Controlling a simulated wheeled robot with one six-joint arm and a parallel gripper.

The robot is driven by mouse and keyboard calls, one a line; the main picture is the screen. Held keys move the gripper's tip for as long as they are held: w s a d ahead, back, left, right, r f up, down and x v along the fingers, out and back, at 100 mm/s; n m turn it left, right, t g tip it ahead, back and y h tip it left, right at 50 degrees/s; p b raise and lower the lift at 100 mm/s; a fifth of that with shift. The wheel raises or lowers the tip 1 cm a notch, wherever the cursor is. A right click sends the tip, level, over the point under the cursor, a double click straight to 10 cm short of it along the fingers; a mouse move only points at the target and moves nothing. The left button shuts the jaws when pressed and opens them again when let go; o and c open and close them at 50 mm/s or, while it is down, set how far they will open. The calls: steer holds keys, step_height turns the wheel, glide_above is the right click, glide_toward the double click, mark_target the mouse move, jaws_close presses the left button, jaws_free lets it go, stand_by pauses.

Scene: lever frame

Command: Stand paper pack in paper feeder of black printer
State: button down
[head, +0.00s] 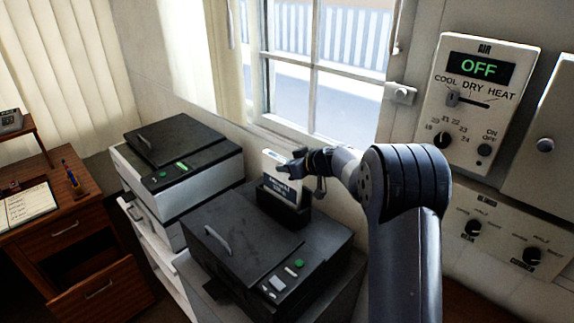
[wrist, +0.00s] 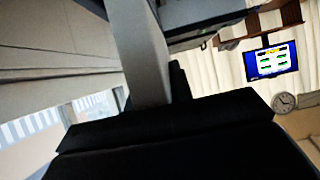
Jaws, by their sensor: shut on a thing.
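The paper pack (head: 279,171), white with a dark label, stands upright at the back of the black printer (head: 240,240). Its lower part is inside the black paper feeder (head: 283,208), whose front wall hides its bottom edge. I cannot tell whether the pack rests on the feeder's floor. My gripper (head: 288,167) comes in from the right and is shut on the pack's upper right side. In the wrist view, dark shapes fill the lower part, and the grip itself cannot be made out.
A white printer with a dark lid (head: 180,155) stands to the left. A window (head: 325,70) is behind the printers. A control panel reading OFF (head: 480,100) is on the right wall. A wooden desk (head: 70,235) with a notebook (head: 27,205) is far left. The wrist view shows a screen (wrist: 270,62) and a clock (wrist: 284,102).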

steer(key=c, duration=1.2)
jaws_free()
steer(key=shift+f, duration=0.15)
steer(key=shift+o, duration=0.2)
steer(key=b+v, duration=0.1)
steer(key=v, duration=1)
